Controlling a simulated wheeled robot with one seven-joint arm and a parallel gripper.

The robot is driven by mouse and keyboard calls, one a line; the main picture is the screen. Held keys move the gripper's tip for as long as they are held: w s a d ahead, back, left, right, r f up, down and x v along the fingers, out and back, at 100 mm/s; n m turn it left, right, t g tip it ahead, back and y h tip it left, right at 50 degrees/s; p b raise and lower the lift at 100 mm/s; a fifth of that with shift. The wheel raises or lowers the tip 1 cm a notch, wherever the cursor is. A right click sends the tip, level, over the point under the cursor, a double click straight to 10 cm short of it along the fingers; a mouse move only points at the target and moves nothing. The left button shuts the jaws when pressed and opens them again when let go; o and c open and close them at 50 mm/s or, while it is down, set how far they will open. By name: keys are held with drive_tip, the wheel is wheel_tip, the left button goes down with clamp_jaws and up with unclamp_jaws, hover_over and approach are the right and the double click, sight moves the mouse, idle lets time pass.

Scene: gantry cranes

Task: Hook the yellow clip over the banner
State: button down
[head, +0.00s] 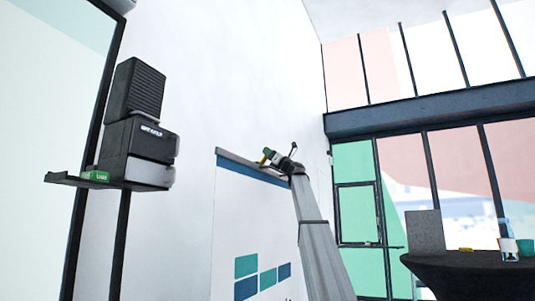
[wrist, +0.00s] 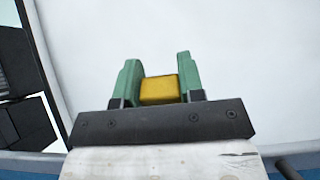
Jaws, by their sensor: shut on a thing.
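The banner (head: 238,213) stands against the white wall in the head view. It is white with a blue band along its grey top edge and teal and blue blocks lower down. My gripper (head: 269,156) is at the height of the banner's top edge, towards its right end. In the wrist view its green fingers (wrist: 158,64) are shut on the yellow clip (wrist: 159,90). The clip (head: 263,158) shows small at the fingertips in the head view. I cannot tell whether it touches the banner. A strip of blue shows at the wrist view's lower left.
A dark shelf (head: 62,181) on the left holds black boxes (head: 136,92) and a small green box (head: 95,175). A dark round table (head: 470,268) with cups (head: 509,248) stands at the right. The wall above the banner is clear.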

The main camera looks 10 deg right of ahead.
drive_tip(key=shift+s, duration=0.1)
idle(0.4)
drive_tip(key=c, duration=0.7)
unclamp_jaws()
drive_tip(key=shift+r, duration=0.5)
wheel_tip(320, 180, up, 3)
drive_tip(key=shift+d+r, duration=0.1)
drive_tip(key=s+a+r, duration=0.2)
drive_tip(key=a, duration=0.1)
drive_tip(key=s+a+r, duration=0.1)
drive_tip(key=a+r, duration=0.1)
drive_tip(key=a, duration=0.2)
drive_tip(key=s+a+r, duration=0.2)
drive_tip(key=a, duration=0.1)
drive_tip(key=shift+s+a+r, duration=0.15)
drive_tip(key=shift+s+r, duration=0.2)
